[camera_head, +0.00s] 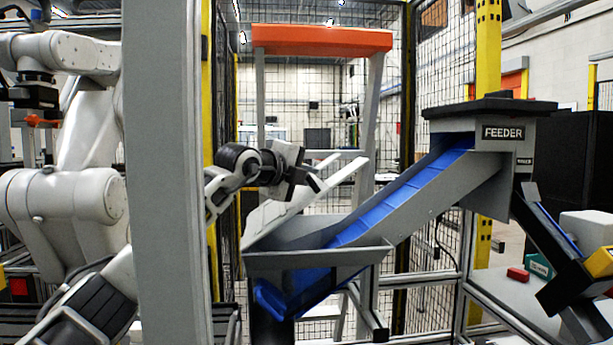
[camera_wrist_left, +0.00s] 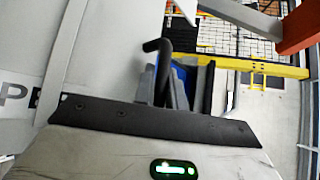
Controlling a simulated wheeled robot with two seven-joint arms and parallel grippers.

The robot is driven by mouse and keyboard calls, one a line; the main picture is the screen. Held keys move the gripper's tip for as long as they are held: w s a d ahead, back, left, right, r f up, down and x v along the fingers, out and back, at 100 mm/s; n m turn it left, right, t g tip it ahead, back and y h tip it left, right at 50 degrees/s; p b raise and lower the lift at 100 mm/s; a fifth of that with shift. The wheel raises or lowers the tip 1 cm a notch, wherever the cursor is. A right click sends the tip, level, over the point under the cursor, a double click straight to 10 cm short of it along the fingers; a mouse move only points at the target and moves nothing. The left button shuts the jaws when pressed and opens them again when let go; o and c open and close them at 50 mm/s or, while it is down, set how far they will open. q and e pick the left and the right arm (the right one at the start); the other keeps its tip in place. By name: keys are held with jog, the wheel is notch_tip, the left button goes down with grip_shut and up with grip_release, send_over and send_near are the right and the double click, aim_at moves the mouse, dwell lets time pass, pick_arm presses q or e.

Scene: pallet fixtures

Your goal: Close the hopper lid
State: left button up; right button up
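The hopper (camera_head: 320,258) is a grey bin at the low end of the blue feeder conveyor. A pale grey panel, apparently the hopper lid (camera_head: 285,208), stands tilted up along its left and back side, sloping up to the right. My left gripper (camera_head: 318,172) is at this raised panel's upper part and overlaps it; contact is unclear. In the left wrist view, the dark fingers (camera_wrist_left: 183,85) are beside a large grey panel with partial lettering (camera_wrist_left: 35,98). A black bent bar (camera_wrist_left: 158,47) shows by the fingers. Their opening is unclear. My right gripper is out of view.
A blue cleated conveyor (camera_head: 400,195) rises right to the FEEDER box (camera_head: 490,140). A grey post (camera_head: 170,180) stands left of the hopper. Behind are an orange-topped frame (camera_head: 322,39) and mesh fencing. A dark chute (camera_head: 550,240) is at right.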

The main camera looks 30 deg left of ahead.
pick_arm(q)
jog(key=o, duration=0.4)
jog(key=shift+f, duration=0.15)
jog(key=shift+s+a, duration=0.1)
jog(key=b+v, duration=0.3)
jog(key=v, duration=0.9)
jog(key=shift+b, duration=0.35)
